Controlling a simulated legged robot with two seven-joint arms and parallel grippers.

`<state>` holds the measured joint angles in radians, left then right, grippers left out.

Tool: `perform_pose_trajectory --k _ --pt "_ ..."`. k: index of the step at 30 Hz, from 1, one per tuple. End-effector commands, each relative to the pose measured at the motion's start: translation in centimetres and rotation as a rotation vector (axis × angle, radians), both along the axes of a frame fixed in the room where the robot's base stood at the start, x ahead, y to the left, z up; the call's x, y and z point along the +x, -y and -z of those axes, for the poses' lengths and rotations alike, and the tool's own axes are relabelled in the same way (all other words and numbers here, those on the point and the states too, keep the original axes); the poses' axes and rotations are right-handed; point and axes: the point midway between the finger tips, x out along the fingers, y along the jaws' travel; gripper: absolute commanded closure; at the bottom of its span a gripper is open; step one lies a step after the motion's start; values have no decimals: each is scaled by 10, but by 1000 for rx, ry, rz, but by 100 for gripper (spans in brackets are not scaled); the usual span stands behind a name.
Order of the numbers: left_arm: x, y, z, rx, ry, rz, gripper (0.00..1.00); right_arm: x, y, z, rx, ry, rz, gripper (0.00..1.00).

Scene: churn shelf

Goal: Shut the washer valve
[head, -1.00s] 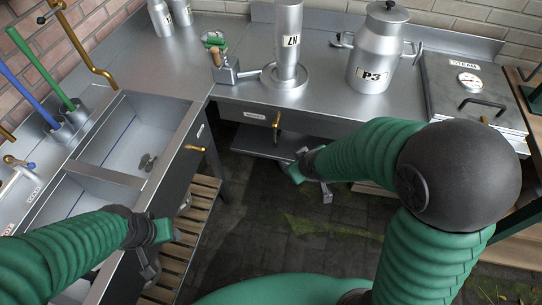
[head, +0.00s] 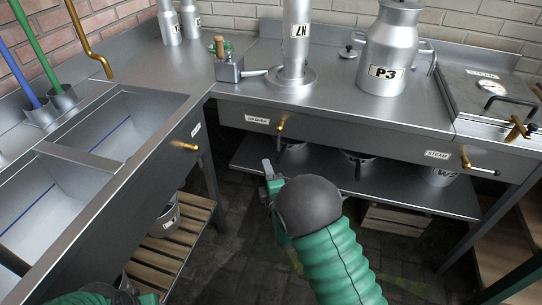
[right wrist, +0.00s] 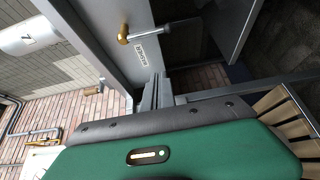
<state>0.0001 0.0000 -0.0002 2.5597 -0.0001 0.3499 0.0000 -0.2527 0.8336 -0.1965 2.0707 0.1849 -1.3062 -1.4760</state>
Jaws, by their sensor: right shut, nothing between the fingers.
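The washer valve (head: 280,124) is a brass fitting on the front of the counter, right of a small white label (head: 257,119). In the right wrist view the valve (right wrist: 123,37) has a thin metal lever running crosswise to the label's length. My right gripper (head: 267,167) is below and a little left of the valve in the head view, apart from it. Its fingers (right wrist: 150,92) are shut and empty in the right wrist view, near the counter's lower edge. My left gripper (head: 127,288) shows only partly at the bottom left; its fingers are unclear.
A steam valve (head: 467,157) with a sideways handle is farther right on the same front. A lower shelf (head: 330,185) holding pots runs under the counter (head: 350,95). A sink (head: 110,140) and a slatted rack (head: 170,245) are at the left. The floor between is clear.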

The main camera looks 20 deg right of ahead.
Motion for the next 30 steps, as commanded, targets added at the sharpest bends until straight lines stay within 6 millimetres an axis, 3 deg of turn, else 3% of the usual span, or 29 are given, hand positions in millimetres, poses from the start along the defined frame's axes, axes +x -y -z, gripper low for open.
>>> perform_pose_trajectory --k 8,22,25,30 --pt "0 0 3 0 0 0 45 8 2 1 3 0 2 100" --pt "0 0 38 0 -1 0 45 103 8 3 4 0 2 100" --pt "0 0 45 0 -1 0 45 92 28 3 3 -3 6 100" --pt "0 0 49 0 0 0 45 85 42 0 3 -2 2 100"
